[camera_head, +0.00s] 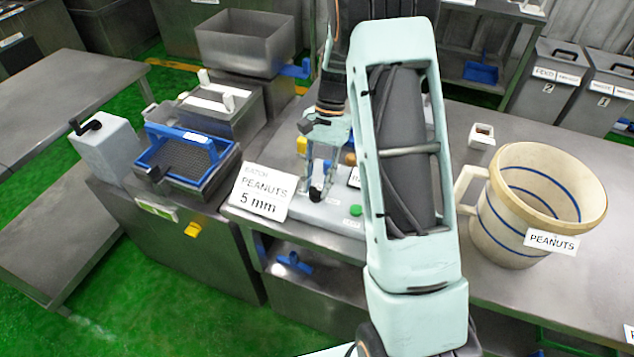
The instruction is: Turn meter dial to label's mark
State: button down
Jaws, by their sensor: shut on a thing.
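A white label (262,192) reading "BATCH PEANUTS 5 mm" stands at the front left of the steel table. Behind and right of it is a low grey machine (325,215) with a green button (355,210). My gripper (317,192) points down over this machine, just right of the label. It is shut on a small dark part, seemingly the meter dial, mostly hidden between the fingers. The dial's scale and pointer cannot be read. My pale arm covers the machine's right side.
A cream mug-shaped container (520,205) labelled "PEANUTS" stands on the table (480,260) at right, with a small white box (482,136) behind it. At left are a blue-framed sieve (185,155), a white crank box (105,145) and a steel bin (240,42).

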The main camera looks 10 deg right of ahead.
jog(key=c, duration=1.6)
grip_release()
jog(key=v, duration=1.2)
